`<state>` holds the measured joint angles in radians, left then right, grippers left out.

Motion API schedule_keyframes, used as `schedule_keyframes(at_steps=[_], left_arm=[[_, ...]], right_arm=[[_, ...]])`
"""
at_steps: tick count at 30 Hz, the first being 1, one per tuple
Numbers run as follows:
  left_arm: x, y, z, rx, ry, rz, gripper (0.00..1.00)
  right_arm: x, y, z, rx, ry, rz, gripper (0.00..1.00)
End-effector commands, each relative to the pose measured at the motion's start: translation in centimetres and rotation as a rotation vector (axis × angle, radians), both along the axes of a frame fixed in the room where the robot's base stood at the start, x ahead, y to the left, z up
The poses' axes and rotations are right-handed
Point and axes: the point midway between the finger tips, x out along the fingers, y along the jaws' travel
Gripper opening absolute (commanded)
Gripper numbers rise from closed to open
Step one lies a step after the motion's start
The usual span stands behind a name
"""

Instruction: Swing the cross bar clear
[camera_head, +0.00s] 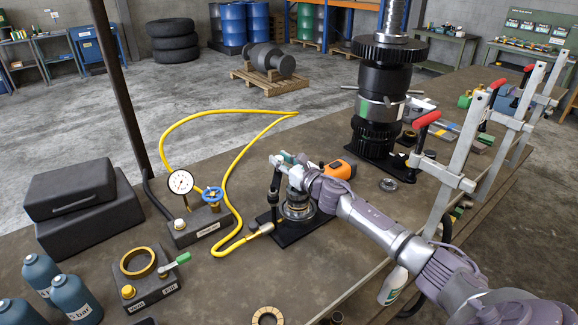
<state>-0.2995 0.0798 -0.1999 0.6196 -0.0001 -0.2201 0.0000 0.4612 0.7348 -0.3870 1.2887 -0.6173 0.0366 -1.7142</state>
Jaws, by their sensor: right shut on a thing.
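My right arm reaches in from the lower right. Its gripper (284,163) is shut at the top of a small press fixture on a black base plate (293,232). The fixture has a dark upright post (274,190) on its left and a round metal seat (298,210) in the middle. The cross bar is mostly hidden by the gripper at the top of the post, so its exact angle cannot be told. A yellow hose (238,243) joins the fixture at its left front. My left gripper is not in view.
A gauge block (198,226) with a blue valve wheel (212,194) stands left of the fixture. An orange tool (339,169) lies close behind the gripper. A tall black gear stack (380,105) stands behind right. Clamps with red handles (427,119) line the right edge.

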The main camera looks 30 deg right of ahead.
Motion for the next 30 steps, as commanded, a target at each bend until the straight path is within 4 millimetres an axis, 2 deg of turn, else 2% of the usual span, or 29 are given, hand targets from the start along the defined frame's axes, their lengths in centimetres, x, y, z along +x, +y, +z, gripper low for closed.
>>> schedule_keyframes(at_steps=[1,15,21,30], left_arm=[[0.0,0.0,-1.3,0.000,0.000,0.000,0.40],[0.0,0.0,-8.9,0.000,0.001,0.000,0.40],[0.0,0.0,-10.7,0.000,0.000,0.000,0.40],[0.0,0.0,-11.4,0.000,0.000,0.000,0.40]], right_arm=[[0.5,0.2,-0.4,-0.006,-0.005,0.039,0.00],[2.5,4.0,-0.5,-0.003,-0.006,0.391,0.00],[2.8,4.9,-0.3,0.000,-0.003,0.471,0.00],[2.9,5.4,0.1,0.000,-0.002,0.512,0.00]])
